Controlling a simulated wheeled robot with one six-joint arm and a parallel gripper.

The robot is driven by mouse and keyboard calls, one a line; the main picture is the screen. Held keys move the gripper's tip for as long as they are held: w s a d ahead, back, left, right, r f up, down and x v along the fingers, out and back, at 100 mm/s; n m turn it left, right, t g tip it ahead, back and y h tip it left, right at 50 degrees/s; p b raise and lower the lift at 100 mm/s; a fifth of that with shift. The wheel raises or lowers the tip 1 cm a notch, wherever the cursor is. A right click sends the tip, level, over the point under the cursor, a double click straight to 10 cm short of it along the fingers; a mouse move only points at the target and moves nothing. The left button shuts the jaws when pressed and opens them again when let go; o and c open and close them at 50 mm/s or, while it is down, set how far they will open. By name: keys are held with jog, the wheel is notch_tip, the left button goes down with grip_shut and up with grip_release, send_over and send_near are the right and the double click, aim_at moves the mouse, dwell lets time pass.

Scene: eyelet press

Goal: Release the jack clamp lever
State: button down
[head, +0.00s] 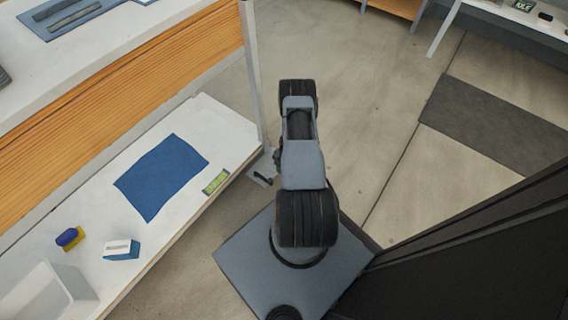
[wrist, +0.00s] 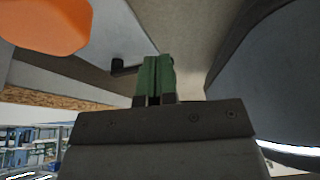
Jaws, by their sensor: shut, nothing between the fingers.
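My gripper (wrist: 153,80) shows in the wrist view with its green fingers together and nothing between them. A small black lever with an upright knob (wrist: 118,67) lies just left of and beyond the fingertips, against a pale grey surface. It looks like the jack clamp lever; whether the fingers touch it I cannot tell. In the head view a small black lever (head: 263,179) sits by the foot of a grey post (head: 250,75), at the edge of the white lower shelf. My arm hides the gripper in the head view.
A rounded orange part (wrist: 45,22) is close at the wrist view's upper left. The white shelf (head: 105,205) holds a blue mat (head: 162,177), a green-labelled item (head: 216,182) and small blocks. Bare concrete floor (head: 375,90) lies beyond my arm.

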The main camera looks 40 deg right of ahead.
aim_at(263, 177)
jog(key=shift+a+r, duration=0.1)
jog(key=shift+a, duration=1.65)
jog(key=shift+a, duration=0.15)
jog(key=shift+s+a+m, duration=0.15)
jog(key=shift+s+m, duration=0.05)
jog(key=shift+m, duration=0.1)
